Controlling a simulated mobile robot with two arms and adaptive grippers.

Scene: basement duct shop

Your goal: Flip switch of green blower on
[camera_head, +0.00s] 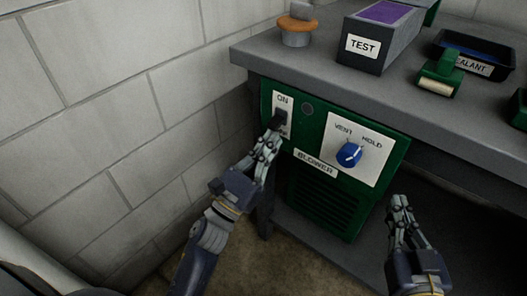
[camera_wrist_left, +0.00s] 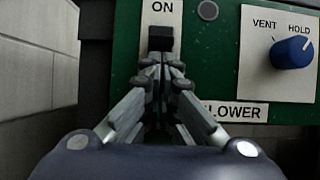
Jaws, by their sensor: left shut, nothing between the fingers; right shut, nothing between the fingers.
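The green blower (camera_head: 325,206) is mounted under the bench, with a "BLOWER" label. Its black switch (camera_head: 281,116) sits on a white plate at the upper left, below the word ON. In the left wrist view the switch (camera_wrist_left: 160,38) is just beyond my fingertips. My left gripper (camera_head: 272,129) is shut and empty, its tips at the lower part of the switch plate, hiding the lower lettering. Whether the tips touch the switch I cannot tell. My right gripper (camera_head: 399,203) is shut and empty, in front of the blower's lower right side.
A blue knob (camera_head: 349,154) marked VENT and HOLD is on the blower's right. The grey bench top (camera_head: 330,80) overhangs the panel and holds a TEST box (camera_head: 372,45), a sealant tray (camera_head: 490,68) and a green roller tool (camera_head: 440,75). A block wall (camera_head: 110,110) stands at left.

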